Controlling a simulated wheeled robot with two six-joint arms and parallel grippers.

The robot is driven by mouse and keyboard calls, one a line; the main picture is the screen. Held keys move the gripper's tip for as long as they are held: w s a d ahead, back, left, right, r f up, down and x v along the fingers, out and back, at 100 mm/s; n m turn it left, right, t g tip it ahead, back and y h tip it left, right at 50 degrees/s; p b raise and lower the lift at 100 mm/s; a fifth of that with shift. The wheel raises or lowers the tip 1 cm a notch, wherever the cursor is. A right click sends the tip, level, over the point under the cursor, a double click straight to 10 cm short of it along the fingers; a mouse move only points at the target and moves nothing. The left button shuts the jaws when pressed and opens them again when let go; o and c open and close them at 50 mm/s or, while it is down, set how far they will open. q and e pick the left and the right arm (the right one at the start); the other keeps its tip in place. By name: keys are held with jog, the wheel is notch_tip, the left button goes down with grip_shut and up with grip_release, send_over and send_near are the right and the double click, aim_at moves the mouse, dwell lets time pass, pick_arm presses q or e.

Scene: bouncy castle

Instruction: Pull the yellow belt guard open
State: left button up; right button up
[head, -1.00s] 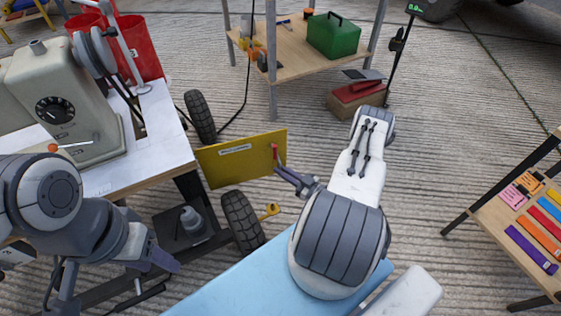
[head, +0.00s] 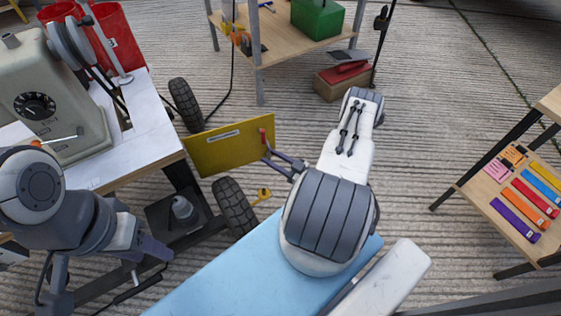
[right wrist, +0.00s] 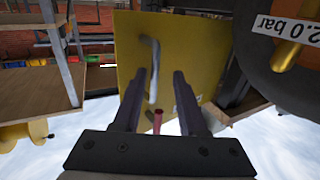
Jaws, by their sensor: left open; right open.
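The yellow belt guard (head: 228,152) is a flat panel with a small label, standing out from the side of the wheeled cart in the head view. It fills the middle of the right wrist view (right wrist: 195,55). A grey bar handle (right wrist: 154,70) on it lies between the fingers of my right gripper (right wrist: 158,80), which are apart. A small red piece (right wrist: 157,121) shows below the bar. In the head view, my right gripper (head: 271,160) is at the guard's right edge. My left gripper (head: 153,256) is open and empty, left of the lower wheel, away from the guard.
The cart's white top (head: 120,150) carries a beige machine (head: 50,95). Black wheels (head: 237,207) stand beside the guard. A shelf (head: 275,45) is behind, with a box (head: 340,82) on the floor. A rack (head: 520,200) stands right. Concrete between is clear.

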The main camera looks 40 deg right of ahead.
jog(key=p+v, duration=0.2)
jog(key=v, duration=0.8)
jog(key=shift+p, duration=0.4)
